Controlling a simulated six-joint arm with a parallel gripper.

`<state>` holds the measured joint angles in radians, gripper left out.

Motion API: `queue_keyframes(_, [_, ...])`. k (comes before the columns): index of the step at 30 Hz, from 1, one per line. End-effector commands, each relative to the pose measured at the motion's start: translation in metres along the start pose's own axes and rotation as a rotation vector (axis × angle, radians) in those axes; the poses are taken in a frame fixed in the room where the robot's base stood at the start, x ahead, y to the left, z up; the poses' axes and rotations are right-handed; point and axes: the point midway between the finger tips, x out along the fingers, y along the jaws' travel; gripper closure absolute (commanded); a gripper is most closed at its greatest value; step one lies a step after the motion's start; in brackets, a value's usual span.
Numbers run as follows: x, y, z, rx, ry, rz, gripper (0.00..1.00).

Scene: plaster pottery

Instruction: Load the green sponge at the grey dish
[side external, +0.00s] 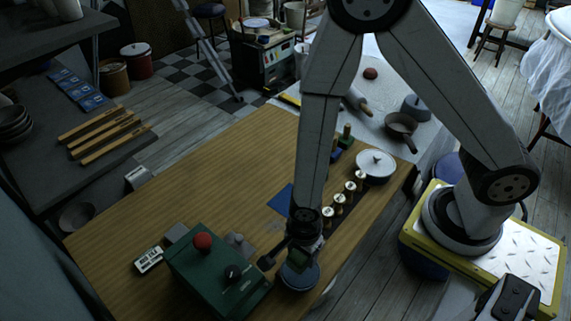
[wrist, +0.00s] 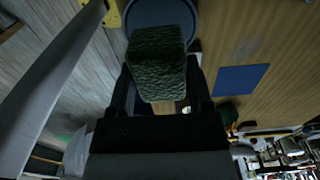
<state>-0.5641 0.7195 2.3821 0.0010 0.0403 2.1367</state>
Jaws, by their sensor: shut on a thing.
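The green sponge (wrist: 158,62) is a dark, rough block between the two fingers of my gripper (wrist: 160,80) in the wrist view. My gripper (side external: 299,250) is shut on it. In the side view the sponge (side external: 298,260) is small, dark and partly hidden by the gripper. The grey dish (side external: 300,279) is round and stands on the wooden table near its front edge, directly below the sponge in the picture. The dish rim also shows behind the sponge in the wrist view (wrist: 133,22). I cannot tell whether sponge and dish touch.
A green box (side external: 215,277) with a red knob stands left of the gripper on the table (side external: 190,200). A blue square (side external: 281,200) lies flat behind it. A dark strip with several white-topped pieces (side external: 338,198) runs toward a white lidded pot (side external: 375,165). The table's left middle is clear.

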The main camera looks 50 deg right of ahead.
Motion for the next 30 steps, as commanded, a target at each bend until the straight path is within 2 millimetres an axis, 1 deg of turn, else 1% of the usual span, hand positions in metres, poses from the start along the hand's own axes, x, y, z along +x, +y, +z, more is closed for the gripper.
queue_keyframes(6, [0.019, 0.0, 0.0, 0.001, 0.001, 0.001, 0.82])
queue_keyframes(15, [0.036, 0.0, 0.0, 0.001, 0.001, 0.0, 0.82])
queue_keyframes(21, [0.04, 0.0, 0.0, 0.0, 0.001, -0.001, 0.82])
queue_keyframes(30, [0.04, 0.0, 0.0, 0.0, 0.001, -0.001, 0.82])
